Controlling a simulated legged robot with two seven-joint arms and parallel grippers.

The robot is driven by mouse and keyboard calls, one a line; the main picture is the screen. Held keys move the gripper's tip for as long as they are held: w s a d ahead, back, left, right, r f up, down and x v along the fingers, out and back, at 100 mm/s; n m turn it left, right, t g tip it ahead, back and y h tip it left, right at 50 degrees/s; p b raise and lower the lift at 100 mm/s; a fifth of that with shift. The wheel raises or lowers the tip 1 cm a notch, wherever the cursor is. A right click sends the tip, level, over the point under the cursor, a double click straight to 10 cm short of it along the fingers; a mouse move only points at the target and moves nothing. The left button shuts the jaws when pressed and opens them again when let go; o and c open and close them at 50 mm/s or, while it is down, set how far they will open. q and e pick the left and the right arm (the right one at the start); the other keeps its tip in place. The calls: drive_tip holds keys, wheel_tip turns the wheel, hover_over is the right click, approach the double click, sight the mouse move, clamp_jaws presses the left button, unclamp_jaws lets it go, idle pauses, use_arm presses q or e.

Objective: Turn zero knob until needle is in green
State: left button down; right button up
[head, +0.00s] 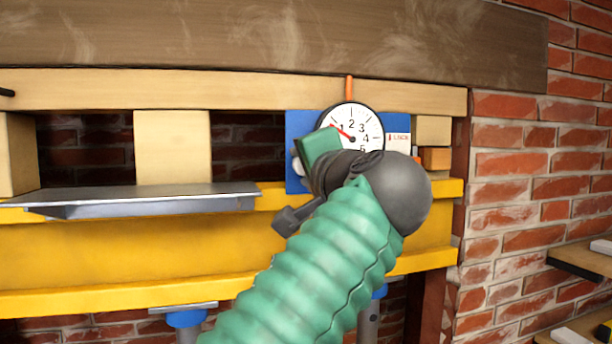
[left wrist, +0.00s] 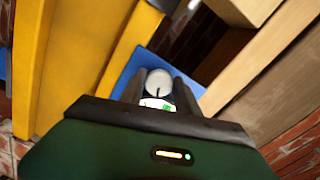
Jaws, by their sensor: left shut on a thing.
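The round white gauge (head: 366,122) is on a blue plate (head: 396,124). Its red needle points up and left, near the 1. Part of the dial is hidden by my arm, and I cannot make out a green zone in the head view. My left gripper (head: 308,160) is at the plate's left side, its fingertips mostly hidden. In the left wrist view, the pale round zero knob (left wrist: 158,81) with a dark mark sits between the fingers of my left gripper (left wrist: 158,90), which is shut on it. A white patch with a small green mark shows just below the knob. My right gripper is out of view.
A yellow beam (head: 120,255) runs below the gauge, with a grey metal ledge (head: 150,198) at left. Wooden blocks (head: 172,147) stand between it and the wooden beam (head: 230,90) above. A brick wall (head: 530,180) and shelves (head: 590,258) are at right.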

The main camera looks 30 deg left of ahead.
use_arm(q)
drive_tip(key=shift+w+d+f+n+b, duration=0.15)
drive_tip(key=shift+n+b, duration=0.2)
drive_tip(key=shift+n, duration=0.8)
drive_tip(key=shift+s+a+f+n+b, duration=0.1)
drive_tip(key=shift+n+b, duration=0.2)
drive_tip(key=shift+n, duration=0.9)
drive_tip(key=shift+w+d+f+n+b, duration=0.15)
drive_tip(key=shift+n+b, duration=0.2)
drive_tip(key=shift+n, duration=0.8)
drive_tip(key=shift+a, duration=0.1)
drive_tip(key=shift+s, duration=0.1)
drive_tip(key=c, duration=0.9)
unclamp_jaws()
drive_tip(key=shift+r, duration=0.1)
drive_tip(key=shift+d, duration=0.2)
drive_tip(key=shift+r, duration=0.1)
